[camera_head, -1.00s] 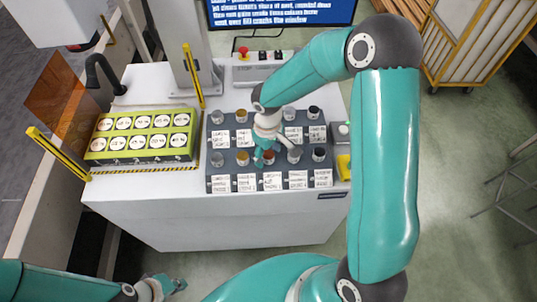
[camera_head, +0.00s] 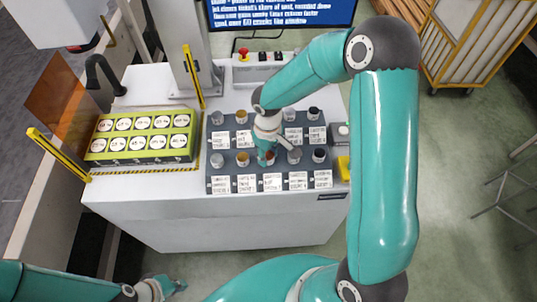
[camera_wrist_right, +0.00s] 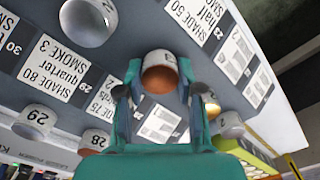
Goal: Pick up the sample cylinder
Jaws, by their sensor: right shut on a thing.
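The sample cylinder with a red-brown top (camera_wrist_right: 160,72) is between the fingertips of my right gripper (camera_wrist_right: 160,88) in the right wrist view. The gripper is shut on it. In the head view, my right gripper (camera_head: 272,152) reaches down at the middle of the front row of the dark rack (camera_head: 231,195), largely covering this cylinder. I cannot tell whether the cylinder is clear of its place. My left gripper (camera_head: 164,287) is low at the bottom left, away from the table; its jaw opening is unclear.
Labels line the rack. A green tray with white discs (camera_head: 143,158) stands left. Yellow posts (camera_head: 192,76) and a black tap (camera_head: 103,72) rise nearby.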

